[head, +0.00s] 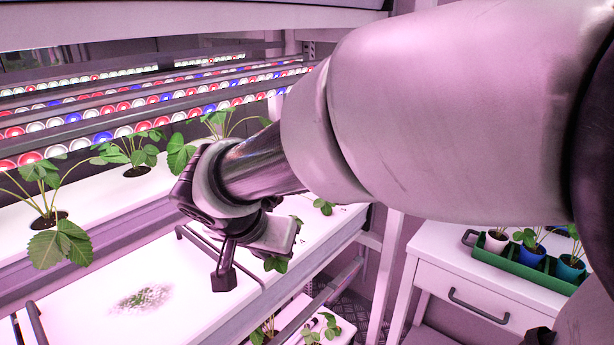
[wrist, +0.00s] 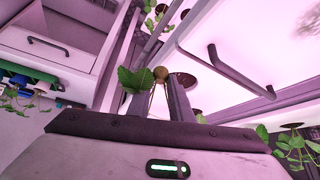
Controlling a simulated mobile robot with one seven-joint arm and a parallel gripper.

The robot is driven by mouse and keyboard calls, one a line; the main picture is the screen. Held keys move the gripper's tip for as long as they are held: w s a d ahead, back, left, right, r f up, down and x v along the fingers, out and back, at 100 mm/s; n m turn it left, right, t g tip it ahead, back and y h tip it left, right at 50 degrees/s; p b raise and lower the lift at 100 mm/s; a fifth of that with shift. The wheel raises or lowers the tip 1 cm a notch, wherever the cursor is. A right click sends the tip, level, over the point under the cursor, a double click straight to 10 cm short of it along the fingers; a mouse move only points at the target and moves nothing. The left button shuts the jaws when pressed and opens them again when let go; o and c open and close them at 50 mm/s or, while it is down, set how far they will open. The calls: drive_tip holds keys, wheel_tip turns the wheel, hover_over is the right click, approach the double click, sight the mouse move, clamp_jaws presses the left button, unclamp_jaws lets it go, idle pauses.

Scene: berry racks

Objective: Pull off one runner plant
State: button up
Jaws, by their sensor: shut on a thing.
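My gripper (head: 224,278) reaches down over the front edge of the white growing channel in the head view. In the wrist view, my gripper (wrist: 160,92) has its two dark fingers close together around thin stems. A small leafy runner plant (wrist: 134,80) is at the fingertips, with a round brownish body (wrist: 160,73) between their ends. The jaws are shut on this plant. In the head view a green leaf (head: 276,264) shows just beside the gripper; I cannot tell whether it belongs to the held plant. Strawberry plants (head: 46,195) stand in holes of the upper channel.
The lower white channel (head: 95,300) has a dirty greenish patch (head: 145,297) and dark wire handles nearby. Rows of coloured lamps hang above. At right, a white drawer cabinet (head: 430,270) carries a green tray (head: 510,261) with potted plants. More plants show below the rack.

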drive_tip(key=shift+o, duration=1.4)
clamp_jaws()
drive_tip(key=shift+s+d+r+b, duration=0.15)
drive_tip(key=shift+s+d+b, duration=0.25)
drive_tip(key=shift+s+d, duration=0.4)
drive_tip(key=shift+s+d+r+b, duration=0.15)
drive_tip(key=shift+s+d+b, duration=0.3)
drive_tip(key=shift+s, duration=0.55)
